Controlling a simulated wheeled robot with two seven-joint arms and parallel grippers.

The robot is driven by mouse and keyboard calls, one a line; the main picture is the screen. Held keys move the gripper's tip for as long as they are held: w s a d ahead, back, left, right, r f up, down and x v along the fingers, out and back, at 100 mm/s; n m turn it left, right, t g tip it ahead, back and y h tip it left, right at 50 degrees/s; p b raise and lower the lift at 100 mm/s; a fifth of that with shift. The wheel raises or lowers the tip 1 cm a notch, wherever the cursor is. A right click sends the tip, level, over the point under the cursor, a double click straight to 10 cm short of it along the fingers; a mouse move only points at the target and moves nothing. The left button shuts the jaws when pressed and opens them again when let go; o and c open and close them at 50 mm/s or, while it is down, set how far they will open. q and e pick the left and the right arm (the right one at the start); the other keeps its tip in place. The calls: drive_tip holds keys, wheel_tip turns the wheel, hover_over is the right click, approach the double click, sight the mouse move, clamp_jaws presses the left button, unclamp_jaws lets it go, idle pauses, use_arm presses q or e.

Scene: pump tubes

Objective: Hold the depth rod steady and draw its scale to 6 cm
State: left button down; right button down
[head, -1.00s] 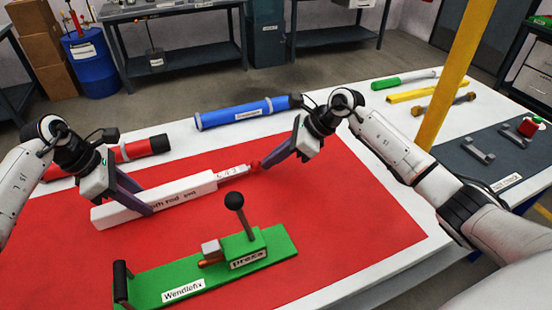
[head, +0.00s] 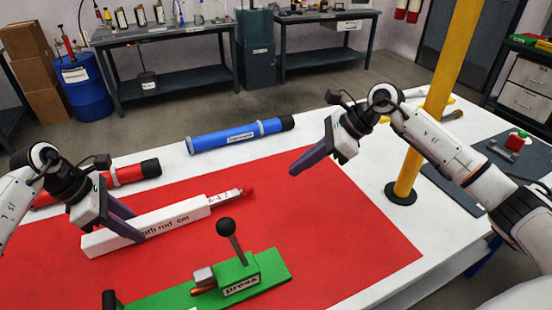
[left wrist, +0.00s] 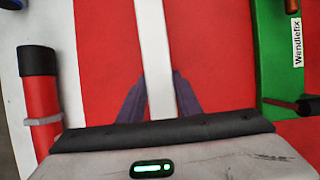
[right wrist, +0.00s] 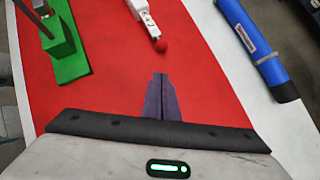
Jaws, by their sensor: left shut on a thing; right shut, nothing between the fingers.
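The depth rod (head: 165,231) is a long white bar with black lettering, lying on the red mat (head: 330,240). It also shows in the left wrist view (left wrist: 153,55). Its narrower scale (head: 225,197), with small digits that seem to read 6, 4, 2, sticks out at the right end. A red knob (head: 248,190) tips it; scale (right wrist: 146,17) and knob (right wrist: 160,45) also show in the right wrist view. My left gripper (head: 140,227) is shut on the rod's body. My right gripper (head: 293,171) is shut and empty, apart from the knob, to its upper right.
A green press (head: 270,268) with a black-knobbed lever stands in front of the rod. A blue tube (head: 215,139) and a red tube (head: 130,173) lie behind it. A yellow post (head: 420,150) rises at the right. The mat right of the knob is clear.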

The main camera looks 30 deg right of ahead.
use_arm(q)
drive_tip(key=c, duration=1.2)
unclamp_jaws()
